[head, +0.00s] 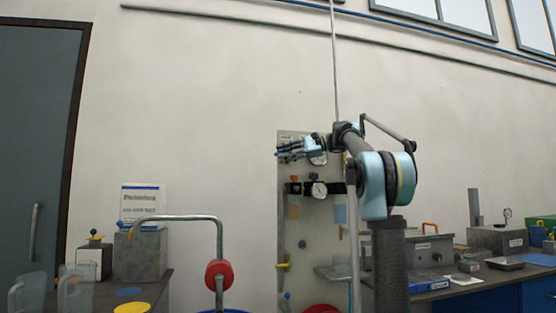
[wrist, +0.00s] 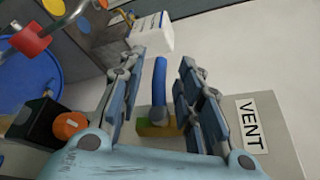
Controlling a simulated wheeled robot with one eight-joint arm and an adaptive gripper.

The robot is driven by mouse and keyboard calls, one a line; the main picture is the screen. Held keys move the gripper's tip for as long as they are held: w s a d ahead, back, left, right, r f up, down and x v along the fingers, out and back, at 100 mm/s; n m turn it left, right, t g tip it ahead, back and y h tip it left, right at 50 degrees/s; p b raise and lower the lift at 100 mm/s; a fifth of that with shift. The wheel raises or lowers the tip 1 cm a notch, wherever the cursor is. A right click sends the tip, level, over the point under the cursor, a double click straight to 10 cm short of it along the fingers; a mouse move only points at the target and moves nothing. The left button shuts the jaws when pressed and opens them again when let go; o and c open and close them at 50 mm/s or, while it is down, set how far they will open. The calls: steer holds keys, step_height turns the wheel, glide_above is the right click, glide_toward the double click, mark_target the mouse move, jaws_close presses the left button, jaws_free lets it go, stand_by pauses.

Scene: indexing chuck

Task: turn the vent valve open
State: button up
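The vent valve shows in the wrist view as a blue lever handle (wrist: 160,82) on a small brass body (wrist: 150,129), beside a white "VENT" label (wrist: 251,124). My gripper (wrist: 162,64) is open, with one finger on each side of the blue handle. Gaps show between the handle and both fingers, so it does not look gripped. In the head view my gripper (head: 282,152) is at the upper left part of the upright panel (head: 313,240). The vent valve cannot be made out there, near my fingers.
A round gauge (head: 319,190) and dark fittings sit on the panel just below my gripper. In the wrist view an orange knob (wrist: 70,125) on a black block is left of my fingers. A bent pipe with a red wheel (head: 219,274) stands in front.

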steer(key=shift+x, duration=1.6)
jaws_close()
